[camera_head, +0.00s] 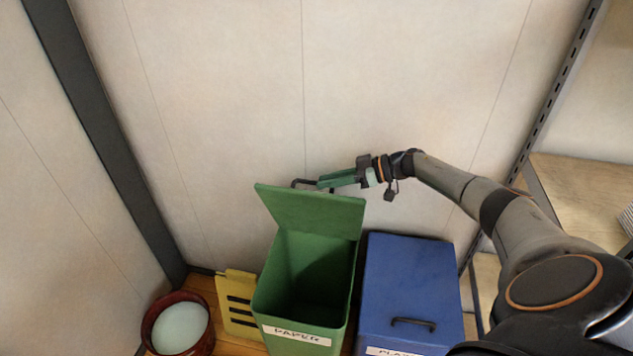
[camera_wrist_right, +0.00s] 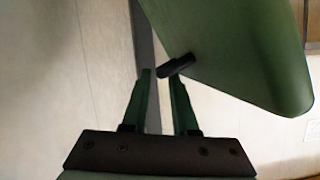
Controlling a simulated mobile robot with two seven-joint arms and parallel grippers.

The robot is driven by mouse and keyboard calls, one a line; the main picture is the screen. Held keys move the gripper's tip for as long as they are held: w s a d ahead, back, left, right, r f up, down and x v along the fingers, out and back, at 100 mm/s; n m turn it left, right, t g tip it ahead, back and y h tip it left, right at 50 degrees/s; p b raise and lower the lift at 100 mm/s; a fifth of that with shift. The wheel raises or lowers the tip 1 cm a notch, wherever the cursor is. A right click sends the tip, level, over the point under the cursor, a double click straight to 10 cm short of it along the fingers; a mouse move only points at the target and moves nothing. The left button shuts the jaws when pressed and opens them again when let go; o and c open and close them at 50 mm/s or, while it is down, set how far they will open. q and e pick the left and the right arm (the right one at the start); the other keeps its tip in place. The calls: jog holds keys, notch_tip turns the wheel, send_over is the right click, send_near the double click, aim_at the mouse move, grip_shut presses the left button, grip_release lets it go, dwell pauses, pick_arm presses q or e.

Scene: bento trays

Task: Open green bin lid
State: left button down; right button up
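The green bin (camera_head: 304,270), labelled PAPER, stands on the floor with its lid (camera_head: 312,212) raised and tilted back toward the wall. The inside of the bin shows. A dark handle (camera_head: 303,183) sticks out at the lid's top edge. My right gripper (camera_head: 322,182), with green fingers, is beside that handle. In the right wrist view, its fingertips (camera_wrist_right: 160,76) are apart, with the dark handle (camera_wrist_right: 176,65) just at the right fingertip and the green lid (camera_wrist_right: 235,50) above. I see no grip on the handle. My left gripper is not in view.
A blue bin (camera_head: 412,280) with its lid shut stands right of the green bin. A yellow slotted piece (camera_head: 238,300) and a dark red round container (camera_head: 152,315) are at left. The wall (camera_head: 240,100) is close behind. A shelf (camera_head: 575,190) is at right.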

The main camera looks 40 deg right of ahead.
jog(key=v, duration=0.8)
jog(key=shift+s+d, duration=0.2)
jog(key=shift+r, duration=0.15)
jog(key=shift+r, duration=0.1)
